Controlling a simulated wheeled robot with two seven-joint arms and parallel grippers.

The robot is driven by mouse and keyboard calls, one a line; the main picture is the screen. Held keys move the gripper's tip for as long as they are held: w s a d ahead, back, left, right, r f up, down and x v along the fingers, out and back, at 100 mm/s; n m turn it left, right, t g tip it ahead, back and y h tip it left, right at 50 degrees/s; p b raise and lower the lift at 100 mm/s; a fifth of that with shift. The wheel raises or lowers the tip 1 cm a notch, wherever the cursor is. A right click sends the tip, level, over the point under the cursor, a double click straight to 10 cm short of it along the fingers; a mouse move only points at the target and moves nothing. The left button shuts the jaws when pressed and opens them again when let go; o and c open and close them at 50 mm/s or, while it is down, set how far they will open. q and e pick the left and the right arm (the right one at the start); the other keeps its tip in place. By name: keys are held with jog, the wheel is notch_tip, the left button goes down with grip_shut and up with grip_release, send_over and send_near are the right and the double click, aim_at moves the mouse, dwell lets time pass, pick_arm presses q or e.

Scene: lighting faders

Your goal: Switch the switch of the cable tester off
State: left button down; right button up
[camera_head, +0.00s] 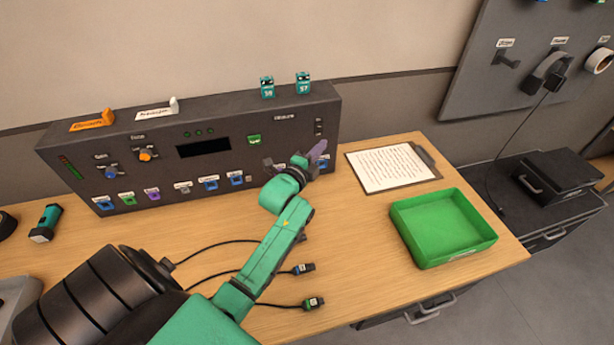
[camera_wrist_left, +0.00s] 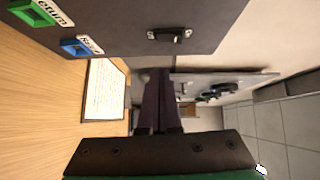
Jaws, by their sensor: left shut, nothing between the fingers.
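The cable tester (camera_head: 80,150) is a long dark box with a sloped front panel at the back of the wooden table. A small black switch (camera_head: 319,127) sits at the right end of its panel. The switch also shows near the top of the left wrist view (camera_wrist_left: 170,36), with a small lever on a plate; its on or off position cannot be told. My left gripper (camera_head: 319,150) is just below the switch in the head view, in front of the panel's right end. Its purple fingers (camera_wrist_left: 158,98) are shut and empty, apart from the switch. My right gripper is out of view.
A clipboard (camera_head: 390,167) and a green tray (camera_head: 443,228) lie to the right of the tester. Cables with plugs (camera_head: 303,268) lie on the table below my left arm. Several coloured ports and knobs line the panel. Two teal blocks (camera_head: 267,87) stand on top.

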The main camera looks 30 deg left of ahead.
pick_arm(q)
jog(key=s+b, duration=0.2)
jog(key=s, duration=0.7)
jog(key=shift+s+d+f, duration=0.15)
jog(key=shift+s+f, duration=0.1)
jog(key=shift+f, duration=0.1)
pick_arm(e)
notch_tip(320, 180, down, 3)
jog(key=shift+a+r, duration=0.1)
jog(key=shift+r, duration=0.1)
